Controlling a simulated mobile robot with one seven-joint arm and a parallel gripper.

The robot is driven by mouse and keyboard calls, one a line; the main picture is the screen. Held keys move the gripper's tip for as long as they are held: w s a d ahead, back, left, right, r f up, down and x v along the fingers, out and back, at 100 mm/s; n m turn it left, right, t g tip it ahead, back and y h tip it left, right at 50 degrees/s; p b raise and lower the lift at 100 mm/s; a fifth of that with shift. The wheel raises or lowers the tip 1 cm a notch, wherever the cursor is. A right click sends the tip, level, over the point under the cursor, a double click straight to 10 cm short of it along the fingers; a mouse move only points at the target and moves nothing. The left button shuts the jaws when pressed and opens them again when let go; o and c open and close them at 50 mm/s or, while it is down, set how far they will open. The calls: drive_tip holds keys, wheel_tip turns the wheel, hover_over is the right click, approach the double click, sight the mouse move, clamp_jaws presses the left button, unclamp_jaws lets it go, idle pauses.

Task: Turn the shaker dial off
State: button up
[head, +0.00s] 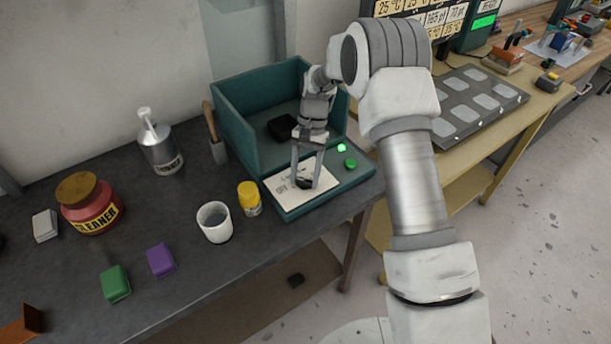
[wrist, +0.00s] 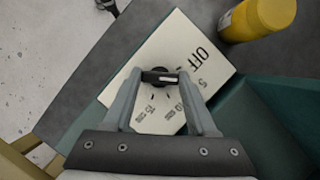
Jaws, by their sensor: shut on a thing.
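The shaker dial is a small black knob (wrist: 157,76) on a white label plate (wrist: 194,45) with "OFF" and minute markings. It sits on the front ledge of the teal shaker box (head: 240,145) on the dark table. My gripper (wrist: 160,78) is shut on the dial, with one finger on each side of it. In the head view my gripper (head: 306,184) points down onto the label plate (head: 281,190), and the dial (head: 305,183) shows between its fingertips. The dial's exact setting is hard to tell.
A green light (head: 341,147) glows beside a green button (head: 350,163) on the box. A yellow bottle (head: 249,198) stands close to the left of the plate, with a white cup (head: 214,222) beyond it. The table's right edge is close to the box.

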drive_tip(key=n+h, duration=0.2)
drive_tip(key=n, duration=0.3)
drive_tip(key=shift+a+n+b, duration=0.15)
drive_tip(key=shift+n+b, duration=0.15)
drive_tip(key=shift+b, duration=0.05)
idle(0.4)
drive_tip(key=o, duration=1.4)
drive_tip(key=shift+c, duration=0.2)
drive_tip(key=v, duration=1.2)
drive_tip(key=shift+a+r, duration=0.1)
drive_tip(key=shift+r, duration=0.05)
